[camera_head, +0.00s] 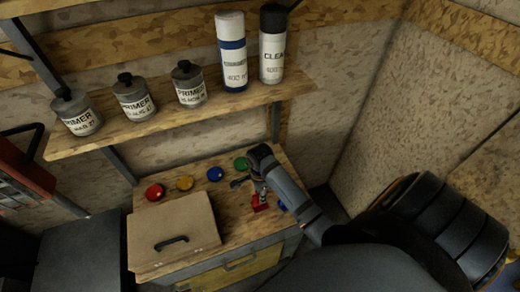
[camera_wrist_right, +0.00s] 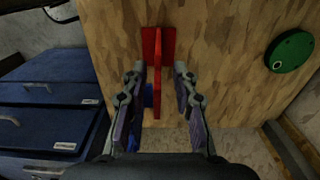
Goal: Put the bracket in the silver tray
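The red bracket (camera_head: 261,203) lies on the wooden worktop, close under my right gripper (camera_head: 258,186). In the right wrist view the bracket (camera_wrist_right: 157,48) shows a flat plate and an upright flange. The right gripper (camera_wrist_right: 160,98) is open there, with the flange between its fingers, nearer the left one, and a gap to the right finger. I cannot tell whether the left finger touches it. I see no silver tray in either view. My left gripper is not in view.
A wooden box with a black handle (camera_head: 168,225) stands at the worktop's left. A shelf (camera_head: 150,128) above holds bottles and cans. A wall is at right.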

